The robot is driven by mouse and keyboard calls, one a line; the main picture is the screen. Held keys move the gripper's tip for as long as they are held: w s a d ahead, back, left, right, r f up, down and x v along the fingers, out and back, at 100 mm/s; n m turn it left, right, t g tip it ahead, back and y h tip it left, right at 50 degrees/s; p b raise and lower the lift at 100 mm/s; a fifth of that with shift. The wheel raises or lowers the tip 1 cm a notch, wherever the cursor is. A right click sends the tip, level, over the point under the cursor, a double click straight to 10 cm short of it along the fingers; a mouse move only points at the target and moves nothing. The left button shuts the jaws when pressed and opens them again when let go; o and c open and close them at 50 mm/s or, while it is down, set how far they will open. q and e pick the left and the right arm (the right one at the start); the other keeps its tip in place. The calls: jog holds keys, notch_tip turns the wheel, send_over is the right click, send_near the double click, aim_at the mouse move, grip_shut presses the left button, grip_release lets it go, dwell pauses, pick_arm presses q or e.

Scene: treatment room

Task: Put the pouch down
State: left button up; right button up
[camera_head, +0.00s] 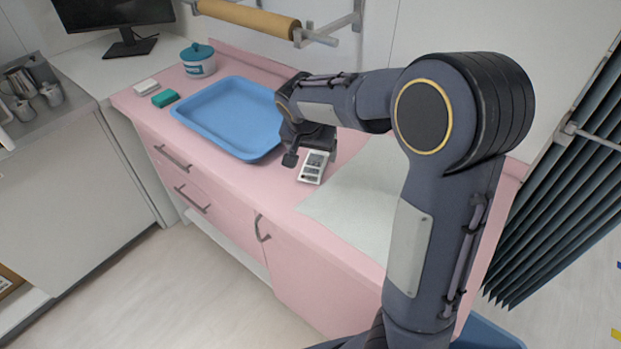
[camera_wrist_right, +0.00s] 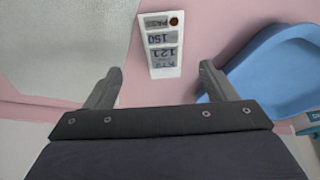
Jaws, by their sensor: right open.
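A small white rectangular item (camera_head: 313,167) with grey printed fields lies on the pink counter, between the blue tray and the pale mat. I cannot tell for sure that it is the pouch. In the right wrist view the white item (camera_wrist_right: 161,45) shows printed figures and a dark red dot, and lies just beyond the fingertips, between their lines. My right gripper (camera_head: 307,152) is open over the counter beside the item, and its two fingers (camera_wrist_right: 161,72) stand apart with nothing between them. My left gripper is not in view.
The blue tray (camera_head: 206,133) looks empty. The pale mat (camera_head: 345,205) is clear where it shows; my right arm hides part of it. A yellow roll (camera_head: 250,17) hangs behind.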

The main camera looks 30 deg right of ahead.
aim_at(314, 164)
jog(key=x, duration=0.8)
jog(key=shift+w+a+r+p, duration=0.1)
jog(key=shift+w+r+p, duration=0.05)
jog(key=shift+w+p, duration=0.2)
jog(key=shift+c, duration=0.5)
jog(key=c, duration=1)
jog(key=shift+r, duration=0.1)
jog(key=shift+c, duration=0.2)
